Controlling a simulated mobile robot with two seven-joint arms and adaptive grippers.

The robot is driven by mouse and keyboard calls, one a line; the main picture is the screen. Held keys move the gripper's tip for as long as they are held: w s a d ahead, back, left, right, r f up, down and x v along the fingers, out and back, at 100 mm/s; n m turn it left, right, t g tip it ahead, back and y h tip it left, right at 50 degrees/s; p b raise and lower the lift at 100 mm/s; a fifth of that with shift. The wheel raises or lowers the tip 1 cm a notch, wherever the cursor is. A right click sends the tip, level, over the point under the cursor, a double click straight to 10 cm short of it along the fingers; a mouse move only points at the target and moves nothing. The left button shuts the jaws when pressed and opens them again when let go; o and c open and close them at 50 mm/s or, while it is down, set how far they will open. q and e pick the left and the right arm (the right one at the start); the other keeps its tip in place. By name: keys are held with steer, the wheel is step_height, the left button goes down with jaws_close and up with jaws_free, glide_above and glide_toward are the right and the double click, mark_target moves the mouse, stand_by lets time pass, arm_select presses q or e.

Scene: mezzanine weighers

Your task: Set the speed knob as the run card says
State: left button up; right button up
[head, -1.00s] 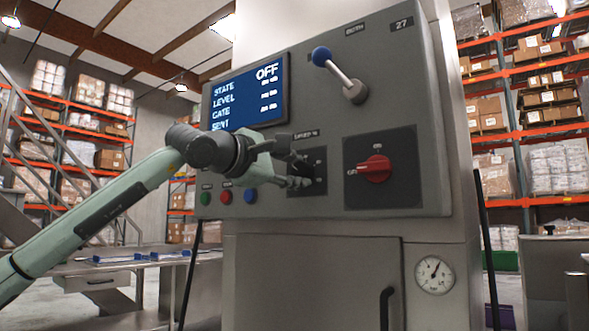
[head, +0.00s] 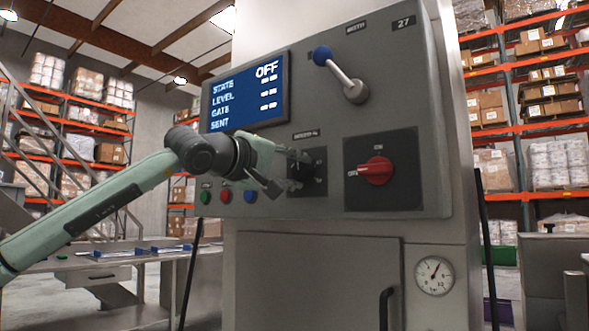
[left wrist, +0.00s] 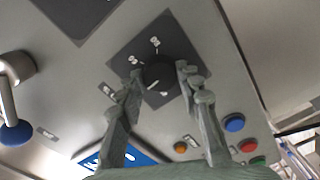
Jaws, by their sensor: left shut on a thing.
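A black round knob (left wrist: 158,73) with a white pointer line sits on a dark square plate (left wrist: 140,48) with white scale marks. My left gripper (left wrist: 160,78) has one finger on each side of it and is shut on it. In the head view the left gripper (head: 298,170) reaches the plate from the left and hides most of the knob. The label above the plate is too small to read surely. I cannot make out a run card. My right gripper is not in view.
A red rotary switch (head: 375,170) is right of the knob, and a blue-tipped lever (head: 340,75) sticks out above. The blue screen (head: 243,92) reads STATE OFF. Green, red and blue buttons (head: 250,196) are low on the left. A bench (head: 110,262) stands at left.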

arm_select(q)
steer(key=shift+m, duration=0.4)
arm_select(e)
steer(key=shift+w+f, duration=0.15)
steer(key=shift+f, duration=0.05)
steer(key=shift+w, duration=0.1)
arm_select(q)
steer(key=o, duration=1)
steer(key=shift+o, duration=0.7)
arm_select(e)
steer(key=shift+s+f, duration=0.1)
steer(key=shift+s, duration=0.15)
arm_select(q)
steer(key=v, duration=1.2)
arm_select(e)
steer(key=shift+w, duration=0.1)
